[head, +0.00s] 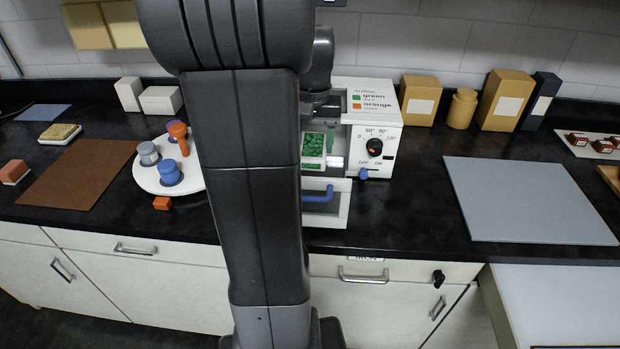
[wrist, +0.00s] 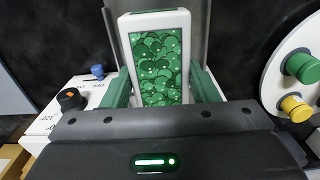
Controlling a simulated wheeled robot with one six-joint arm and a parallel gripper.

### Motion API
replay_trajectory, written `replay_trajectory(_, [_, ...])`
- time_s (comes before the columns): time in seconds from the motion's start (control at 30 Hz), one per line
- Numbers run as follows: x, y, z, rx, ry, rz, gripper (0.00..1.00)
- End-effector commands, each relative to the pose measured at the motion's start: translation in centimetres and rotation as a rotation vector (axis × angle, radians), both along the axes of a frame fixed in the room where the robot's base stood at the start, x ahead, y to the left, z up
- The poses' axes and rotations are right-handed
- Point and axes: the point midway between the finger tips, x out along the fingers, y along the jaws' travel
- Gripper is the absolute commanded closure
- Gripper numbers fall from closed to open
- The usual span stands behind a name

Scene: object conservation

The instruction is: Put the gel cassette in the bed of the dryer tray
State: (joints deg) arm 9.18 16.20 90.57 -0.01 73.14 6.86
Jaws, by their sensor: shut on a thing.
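The gel cassette (wrist: 158,70), a white-framed slab with a speckled green face, is between the green fingers of my gripper (wrist: 161,88) in the wrist view. My gripper is shut on it. In the head view the cassette (head: 313,147) shows just right of my arm, in front of the white dryer (head: 373,150). The dryer tray (head: 334,212), white with a blue handle, sticks out at the dryer's front, below the cassette. My arm hides its left part. I cannot tell whether the cassette touches the tray.
The dryer has a dial (head: 375,147), a blue switch (head: 363,174) and a green/orange label. A white round stand (head: 150,180) with colored knobs is left of my arm. A grey mat (head: 530,200) lies bare at right, a brown mat (head: 80,175) at left.

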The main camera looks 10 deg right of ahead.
Motion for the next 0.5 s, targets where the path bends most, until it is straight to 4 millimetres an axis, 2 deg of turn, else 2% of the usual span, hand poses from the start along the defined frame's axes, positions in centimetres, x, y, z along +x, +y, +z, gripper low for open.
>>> replay_trajectory(0.2, [-0.1,0.0,-4.2,0.001,0.006,0.000,0.72])
replay_trajectory(0.5, [-0.1,0.0,-7.6,0.001,0.006,0.000,0.72])
